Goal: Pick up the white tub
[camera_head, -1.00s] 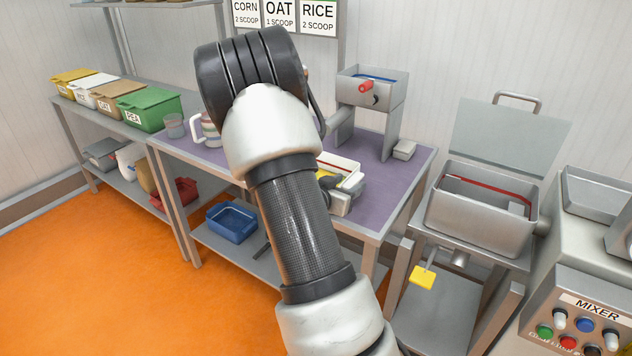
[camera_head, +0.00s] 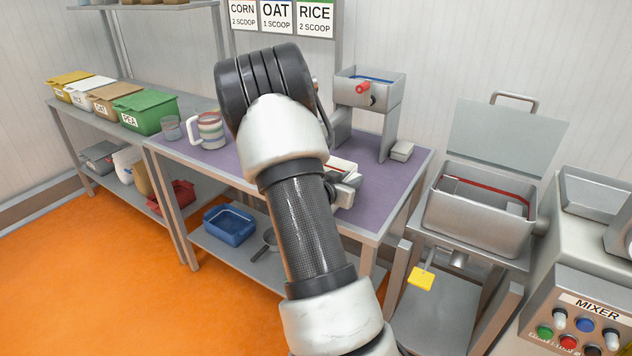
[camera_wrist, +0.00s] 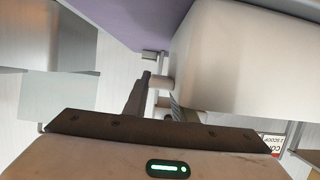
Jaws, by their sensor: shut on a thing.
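The white tub (camera_head: 343,165) is at the purple table, mostly hidden behind my arm in the head view; only a corner shows. In the wrist view the tub (camera_wrist: 235,62) is large and pale, filling the upper right close to the fingers. My gripper (camera_wrist: 163,85) is shut on the tub at its near side. In the head view only a grey part of my gripper (camera_head: 345,189) shows beside the arm. I cannot tell whether the tub touches the table.
A hopper device (camera_head: 365,95) stands behind. The open steel mixer bin (camera_head: 478,212) is to the right. The purple table's (camera_head: 395,185) right side is mostly clear.

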